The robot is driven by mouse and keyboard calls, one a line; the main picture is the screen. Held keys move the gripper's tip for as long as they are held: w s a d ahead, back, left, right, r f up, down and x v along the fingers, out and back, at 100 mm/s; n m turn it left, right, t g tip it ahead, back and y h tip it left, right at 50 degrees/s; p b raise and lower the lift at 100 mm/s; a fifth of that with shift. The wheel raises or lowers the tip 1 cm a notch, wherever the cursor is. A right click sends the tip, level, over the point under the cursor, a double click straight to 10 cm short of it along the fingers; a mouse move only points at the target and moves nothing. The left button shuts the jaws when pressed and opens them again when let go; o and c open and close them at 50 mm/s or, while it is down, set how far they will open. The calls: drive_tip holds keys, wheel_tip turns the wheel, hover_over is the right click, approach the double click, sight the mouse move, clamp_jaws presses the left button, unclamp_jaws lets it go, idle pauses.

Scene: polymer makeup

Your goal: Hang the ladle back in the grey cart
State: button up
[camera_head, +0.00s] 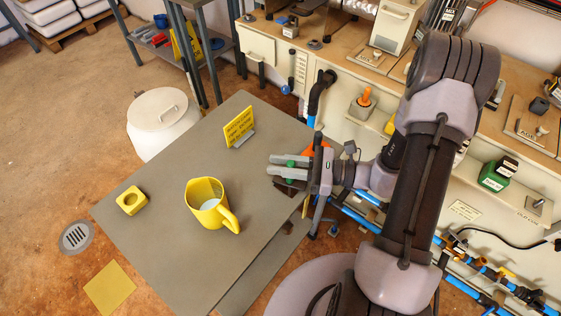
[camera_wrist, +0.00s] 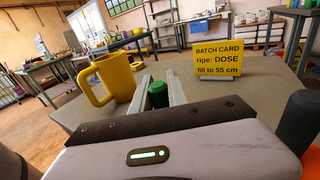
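The grey cart (camera_head: 165,205) has a flat top in the middle of the head view; its top also shows in the wrist view (camera_wrist: 215,98). My gripper (camera_head: 278,166) is low at the cart's right edge, fingers pointing left. A dark piece (camera_head: 291,188) shows just below the fingers.
A yellow jug (camera_head: 206,207) with pale contents, a yellow block with a hole (camera_head: 131,200) and a yellow batch card (camera_head: 238,126) stand on the cart top. A white lidded bin (camera_head: 160,122) is behind it. A bench (camera_head: 345,75) with blue pipes is at the right.

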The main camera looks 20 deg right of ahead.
drive_tip(key=o, duration=0.5)
drive_tip(key=shift+o, duration=0.2)
